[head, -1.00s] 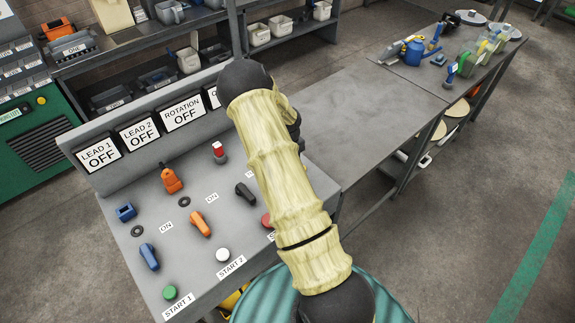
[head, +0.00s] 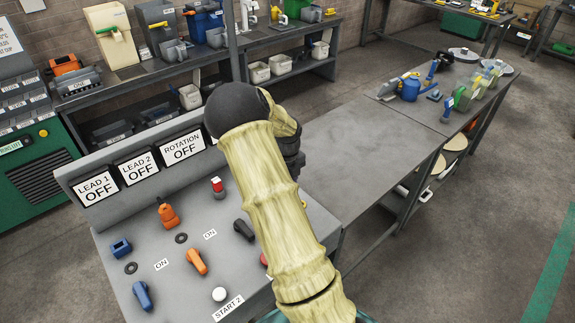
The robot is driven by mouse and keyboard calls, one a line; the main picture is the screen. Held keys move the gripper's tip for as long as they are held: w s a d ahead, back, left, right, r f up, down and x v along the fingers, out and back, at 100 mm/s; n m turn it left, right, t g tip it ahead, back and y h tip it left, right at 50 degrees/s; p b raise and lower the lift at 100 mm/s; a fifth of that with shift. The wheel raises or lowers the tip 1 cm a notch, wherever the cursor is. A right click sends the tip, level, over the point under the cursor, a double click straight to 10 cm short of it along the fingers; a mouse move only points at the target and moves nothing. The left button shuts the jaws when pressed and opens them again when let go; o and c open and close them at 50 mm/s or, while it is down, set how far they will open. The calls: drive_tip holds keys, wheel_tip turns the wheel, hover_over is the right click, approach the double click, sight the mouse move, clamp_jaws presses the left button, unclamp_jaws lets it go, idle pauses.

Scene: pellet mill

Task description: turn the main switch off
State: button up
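The control panel (head: 180,235) stands at the left with a sloped top. It carries a blue rotary knob (head: 142,296), an orange rotary knob (head: 196,262) and a black rotary knob (head: 243,230). No label reading main switch is legible, so I cannot tell which control it is. Display plates read LEAD 1 OFF (head: 96,187), LEAD 2 OFF (head: 138,165) and ROTATION OFF (head: 183,145). My bent arm crosses the panel's right side and hides a further plate. My gripper is not visible.
A blue plug (head: 121,247), an orange plug (head: 168,216) and a red-topped plug (head: 217,187) stand on the panel. A white button (head: 219,294) is near START 2. A bare grey table (head: 365,150) adjoins at the right. Floor is open at the far right.

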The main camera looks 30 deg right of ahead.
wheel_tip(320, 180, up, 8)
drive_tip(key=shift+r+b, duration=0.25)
drive_tip(key=shift+b, duration=0.2)
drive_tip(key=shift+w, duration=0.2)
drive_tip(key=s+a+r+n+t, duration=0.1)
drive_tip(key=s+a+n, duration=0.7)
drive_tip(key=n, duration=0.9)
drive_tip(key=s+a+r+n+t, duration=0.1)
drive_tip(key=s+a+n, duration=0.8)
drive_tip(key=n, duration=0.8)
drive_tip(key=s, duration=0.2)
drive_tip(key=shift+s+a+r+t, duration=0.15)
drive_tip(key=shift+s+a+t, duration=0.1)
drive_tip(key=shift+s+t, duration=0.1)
